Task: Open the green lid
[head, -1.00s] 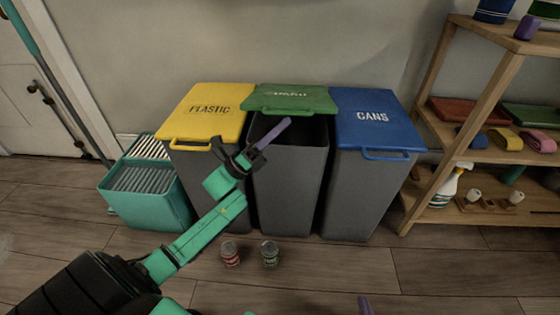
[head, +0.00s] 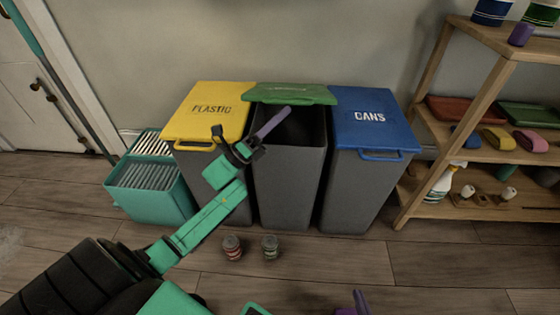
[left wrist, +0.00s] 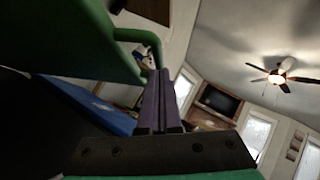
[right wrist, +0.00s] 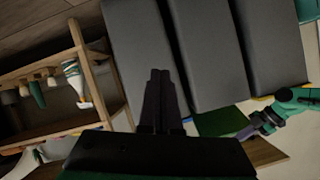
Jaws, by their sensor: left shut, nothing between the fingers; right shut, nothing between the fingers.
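The green lid (head: 290,94) on the middle grey bin (head: 288,180) is tilted up at its hinge, and the dark opening shows below it. In the left wrist view the underside of the green lid (left wrist: 70,40) and its handle (left wrist: 143,36) are close to the fingers. My left gripper (head: 287,110) is shut and empty, its purple fingers over the bin opening just below the lid's raised edge. I cannot tell whether they touch the lid. My right gripper (head: 362,302) is low at the bottom of the head view; its fingers (right wrist: 160,80) are shut and empty.
The yellow-lidded plastic bin (head: 208,112) and blue-lidded cans bin (head: 370,118) flank the middle bin, both closed. A teal crate (head: 150,188) is left, a wooden shelf (head: 470,75) right.

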